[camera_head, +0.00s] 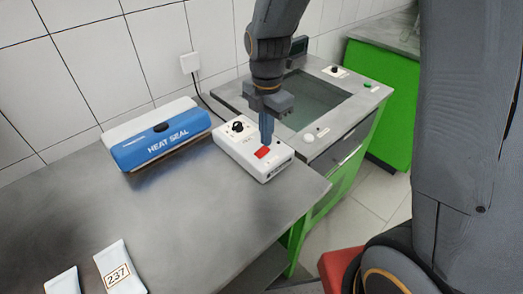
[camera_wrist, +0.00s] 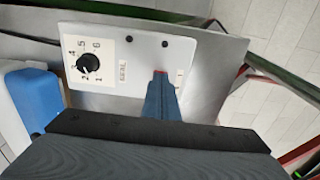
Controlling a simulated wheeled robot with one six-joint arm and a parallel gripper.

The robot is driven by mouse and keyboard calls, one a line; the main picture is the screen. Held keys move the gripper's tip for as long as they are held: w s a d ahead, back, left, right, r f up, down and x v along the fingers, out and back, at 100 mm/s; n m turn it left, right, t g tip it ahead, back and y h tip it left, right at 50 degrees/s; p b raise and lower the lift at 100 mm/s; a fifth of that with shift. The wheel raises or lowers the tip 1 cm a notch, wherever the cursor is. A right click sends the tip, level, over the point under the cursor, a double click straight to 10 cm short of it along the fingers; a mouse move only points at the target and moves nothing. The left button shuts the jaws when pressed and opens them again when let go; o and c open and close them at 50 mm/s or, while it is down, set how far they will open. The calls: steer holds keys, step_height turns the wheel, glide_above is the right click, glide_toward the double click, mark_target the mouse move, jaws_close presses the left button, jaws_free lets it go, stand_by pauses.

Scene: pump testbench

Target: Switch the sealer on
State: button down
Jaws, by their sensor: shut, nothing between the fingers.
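The white control box (camera_head: 228,144) of the sealer sits on the grey bench, with a red rocker switch (camera_head: 262,153) and a black dial (camera_head: 238,127) on top. The blue-and-white heat sealer (camera_head: 160,143) lies to its left. My gripper (camera_head: 266,141) is shut and empty, pointing down just at the red switch. In the wrist view its closed fingertips (camera_wrist: 161,80) cover most of the switch, with only a red sliver (camera_wrist: 160,71) showing. I cannot tell whether they touch it or which way the rocker is tipped. The numbered dial (camera_wrist: 89,63) also shows there.
A packet marked 237 (camera_head: 119,270) and another white packet (camera_head: 62,282) lie at the front left. A cable runs from the box to a wall socket (camera_head: 190,63). A green-framed unit with a sunken basin (camera_head: 315,100) stands behind right. The bench middle is clear.

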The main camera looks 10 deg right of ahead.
mark_target(269, 148)
steer(key=shift+f+b, duration=0.4)
steer(key=shift+f, duration=0.4)
stand_by(1.0)
steer(key=shift+r, duration=0.1)
step_height(269, 148, up, 7)
steer(key=p, duration=0.6)
stand_by(0.3)
stand_by(0.4)
steer(key=shift+s+d+m, duration=0.2)
steer(key=shift+d+m, duration=0.15)
steer(key=shift+m, duration=0.35)
steer(key=s+d+f+m+b, duration=0.1)
steer(key=s+d+m+b, duration=0.2)
steer(key=m, duration=0.8)
steer(key=s+d+f+m+t+b, duration=0.1)
steer(key=s+d+m, duration=0.5)
steer(key=m, duration=0.6)
steer(key=shift+s+f+b, duration=0.3)
steer(key=shift+f+b, duration=0.35)
steer(key=shift+b, duration=0.25)
